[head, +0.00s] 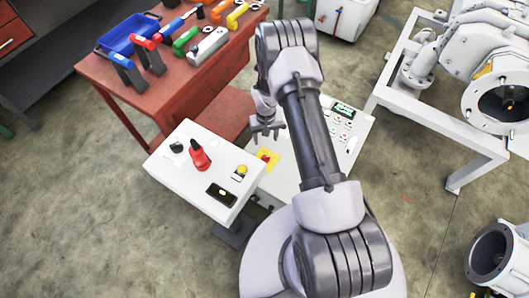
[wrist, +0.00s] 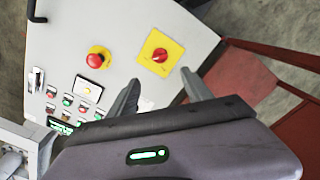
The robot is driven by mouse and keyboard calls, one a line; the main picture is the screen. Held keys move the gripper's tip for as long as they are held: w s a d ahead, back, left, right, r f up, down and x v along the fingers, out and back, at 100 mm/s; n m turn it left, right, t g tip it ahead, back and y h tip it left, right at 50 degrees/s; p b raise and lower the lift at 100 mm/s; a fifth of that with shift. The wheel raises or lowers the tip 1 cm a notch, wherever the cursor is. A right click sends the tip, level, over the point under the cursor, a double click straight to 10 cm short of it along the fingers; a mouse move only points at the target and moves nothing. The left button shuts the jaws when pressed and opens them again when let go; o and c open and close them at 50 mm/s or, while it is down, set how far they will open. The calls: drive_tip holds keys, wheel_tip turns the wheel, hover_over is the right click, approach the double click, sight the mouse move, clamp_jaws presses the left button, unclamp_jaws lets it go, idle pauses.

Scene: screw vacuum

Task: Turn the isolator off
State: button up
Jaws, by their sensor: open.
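The isolator is most likely the red rotary knob on a yellow square plate (wrist: 160,54), set in a pale grey control panel (wrist: 230,42). In the head view the yellow plate (head: 267,160) shows on the panel, partly covered by the white box in front. My gripper (wrist: 161,77) is open and empty. Its two fingers point toward the yellow plate in the wrist view, one on each side of the knob's line and apart from it. In the head view my gripper (head: 266,134) hangs just above the panel near the plate.
A red mushroom button (wrist: 95,60) and several small buttons share the panel. A red table (head: 165,90) with tools is behind; a white metal frame (head: 420,115) stands at right.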

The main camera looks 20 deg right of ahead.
sight(266, 157)
wheel_tip(266, 157, down, 15)
drive_tip(key=b, duration=0.5)
drive_tip(key=shift+b, duration=0.4)
